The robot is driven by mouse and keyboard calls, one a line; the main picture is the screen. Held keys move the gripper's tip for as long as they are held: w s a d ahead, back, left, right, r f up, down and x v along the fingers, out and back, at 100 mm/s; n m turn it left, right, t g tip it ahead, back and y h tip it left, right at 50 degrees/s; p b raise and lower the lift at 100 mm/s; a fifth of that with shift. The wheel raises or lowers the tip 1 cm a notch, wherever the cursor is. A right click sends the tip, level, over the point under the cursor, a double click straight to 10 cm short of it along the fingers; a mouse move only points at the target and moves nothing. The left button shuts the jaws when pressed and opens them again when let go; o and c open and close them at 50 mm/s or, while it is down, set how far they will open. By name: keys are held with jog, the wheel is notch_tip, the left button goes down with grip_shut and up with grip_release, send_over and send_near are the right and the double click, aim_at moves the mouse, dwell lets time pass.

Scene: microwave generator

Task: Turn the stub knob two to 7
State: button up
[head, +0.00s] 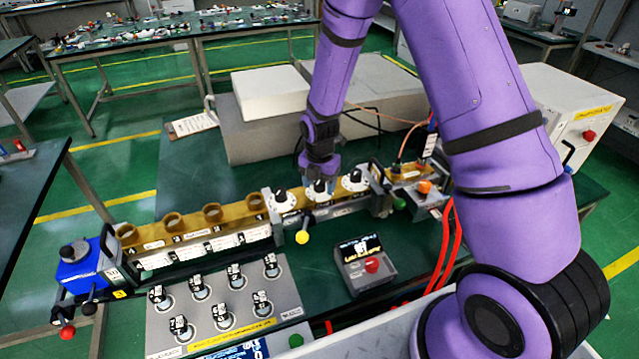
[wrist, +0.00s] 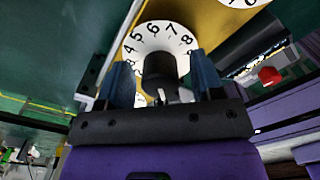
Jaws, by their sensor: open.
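Three white numbered dials with black stub knobs sit in a row on the brass-coloured rail. The middle dial (head: 319,190) is under my gripper (head: 322,176), and I take it as stub knob two. In the wrist view its dial face (wrist: 143,42) shows numbers from about 4 to 8. Its black knob (wrist: 160,70) stands between the two blue fingers of my gripper (wrist: 160,63), which are open with a gap on each side. The knob's pointer cannot be read clearly. The left dial (head: 282,201) and right dial (head: 355,182) stand close by.
A yellow-ball lever (head: 302,237) stands in front of the rail. A grey panel (head: 225,300) with several small knobs lies at front left. A small box with a red button (head: 371,265) is in front. Brass rings (head: 212,212) line the rail's left; a blue box (head: 80,268) is at its end.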

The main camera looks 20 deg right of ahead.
jog(key=shift+f, duration=0.1)
jog(key=c, duration=0.9)
